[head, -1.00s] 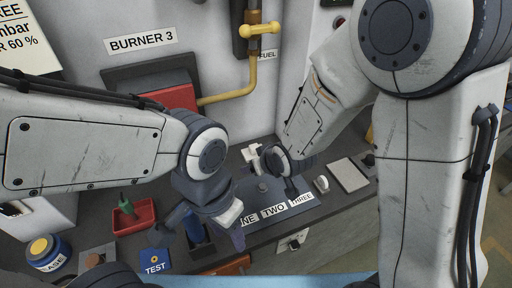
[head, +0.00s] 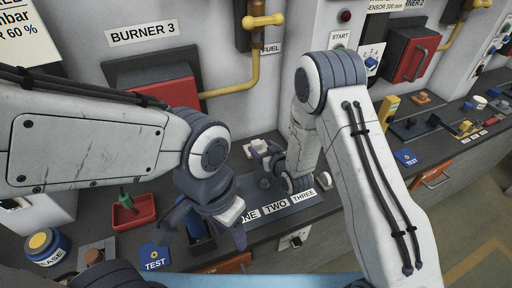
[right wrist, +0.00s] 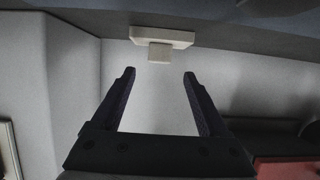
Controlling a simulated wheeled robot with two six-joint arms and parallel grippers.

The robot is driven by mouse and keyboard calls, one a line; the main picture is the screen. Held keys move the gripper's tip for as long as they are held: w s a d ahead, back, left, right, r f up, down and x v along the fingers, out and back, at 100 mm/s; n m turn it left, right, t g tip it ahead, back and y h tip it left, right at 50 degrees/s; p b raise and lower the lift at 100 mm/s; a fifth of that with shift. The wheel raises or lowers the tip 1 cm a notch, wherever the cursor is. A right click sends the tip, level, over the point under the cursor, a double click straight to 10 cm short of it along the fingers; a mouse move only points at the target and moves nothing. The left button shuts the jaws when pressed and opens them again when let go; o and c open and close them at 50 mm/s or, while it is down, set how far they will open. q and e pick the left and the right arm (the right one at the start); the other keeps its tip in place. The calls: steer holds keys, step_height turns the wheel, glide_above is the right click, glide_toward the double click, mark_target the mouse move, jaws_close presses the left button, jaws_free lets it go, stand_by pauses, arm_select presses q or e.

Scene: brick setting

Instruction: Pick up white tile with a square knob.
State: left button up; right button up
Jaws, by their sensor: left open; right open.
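In the right wrist view a pale, off-white tile (right wrist: 180,36) with a square knob (right wrist: 160,54) sits at the top centre, its knob facing my fingers. My right gripper (right wrist: 160,74) is open and empty; the knob lies just past the fingertips, in line with the gap and not touching. In the head view a small pale piece (head: 258,147), which looks like the tile, shows beside my right gripper, partly hidden by it. My left gripper (head: 206,228) is open above the front of the bench, apart from the tile.
A label strip ONE, TWO, THREE (head: 275,209) lies in front of the right gripper. A white knob (head: 325,180) stands right of it. A red tray (head: 133,212) and a blue jar (head: 47,246) stand at the left. A yellow pipe (head: 235,92) runs down the wall behind.

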mark_target(257, 144)
steer(key=p+x, duration=0.1)
steer(key=x, duration=0.3)
steer(key=shift+w+f+p, duration=0.1)
steer(key=shift+f+p, duration=0.1)
steer(key=shift+p, duration=0.1)
steer(key=shift+w+a+f, duration=0.1)
steer(key=shift+w+f, duration=0.1)
steer(key=shift+w, duration=0.05)
jaws_close()
